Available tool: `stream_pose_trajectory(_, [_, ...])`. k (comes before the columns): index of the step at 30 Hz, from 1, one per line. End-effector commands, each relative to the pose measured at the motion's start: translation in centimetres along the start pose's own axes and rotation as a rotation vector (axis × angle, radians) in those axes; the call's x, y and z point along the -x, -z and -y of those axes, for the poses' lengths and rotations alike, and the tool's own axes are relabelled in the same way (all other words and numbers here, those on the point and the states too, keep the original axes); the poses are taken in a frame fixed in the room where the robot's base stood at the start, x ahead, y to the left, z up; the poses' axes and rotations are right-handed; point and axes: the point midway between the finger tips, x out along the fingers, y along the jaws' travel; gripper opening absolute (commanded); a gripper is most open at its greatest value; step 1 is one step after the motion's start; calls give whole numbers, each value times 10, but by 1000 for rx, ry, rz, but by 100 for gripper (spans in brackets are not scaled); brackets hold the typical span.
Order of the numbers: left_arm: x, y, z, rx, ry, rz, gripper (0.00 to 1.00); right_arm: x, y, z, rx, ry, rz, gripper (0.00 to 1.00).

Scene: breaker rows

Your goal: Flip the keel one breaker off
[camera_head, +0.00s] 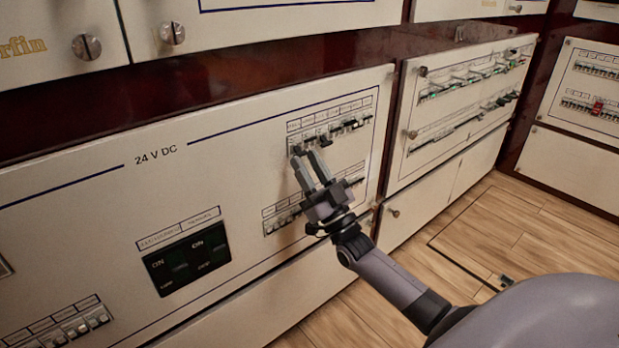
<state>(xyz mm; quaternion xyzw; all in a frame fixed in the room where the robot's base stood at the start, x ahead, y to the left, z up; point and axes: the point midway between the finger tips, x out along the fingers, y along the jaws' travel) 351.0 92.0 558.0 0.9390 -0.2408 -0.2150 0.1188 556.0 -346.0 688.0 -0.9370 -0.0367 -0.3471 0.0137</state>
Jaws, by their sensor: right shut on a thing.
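The cream 24 V DC panel (235,150) carries an upper row of small breakers (352,124) near its right side, with labels above them too small to read. I cannot tell which breaker is keel one. My right gripper (305,156) reaches up from the lower right, its fingertips at the left end of the upper row. It is shut on a small breaker lever there, which the fingers mostly hide. A lower breaker row (284,216) lies partly behind the gripper. My left gripper is not in view.
A black double switch (187,263) marked ON sits lower left, with more breakers (74,329) at the bottom left. Another breaker panel (425,137) stands to the right, and a further one (570,165) at the far right. The wooden floor (500,235) is open.

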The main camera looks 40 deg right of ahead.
Motion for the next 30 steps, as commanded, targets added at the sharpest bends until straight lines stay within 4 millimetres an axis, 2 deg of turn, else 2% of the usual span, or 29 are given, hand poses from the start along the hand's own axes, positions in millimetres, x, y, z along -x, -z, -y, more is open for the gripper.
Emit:
stream_pose_trajectory(19, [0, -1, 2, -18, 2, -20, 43, 0, -2, 0, 0, 0, -29, 4])
stream_pose_trajectory(20, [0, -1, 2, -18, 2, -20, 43, 0, -2, 0, 0, 0, -29, 44])
stream_pose_trajectory(21, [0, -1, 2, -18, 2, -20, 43, 0, -2, 0, 0, 0, -29, 57])
stream_pose_trajectory(22, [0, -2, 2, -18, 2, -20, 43, 0, -2, 0, 0, 0, -29, 60])
stream_pose_trajectory(30, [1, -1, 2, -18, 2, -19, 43, 1, -2, 0, 0, 0, -29, 60])
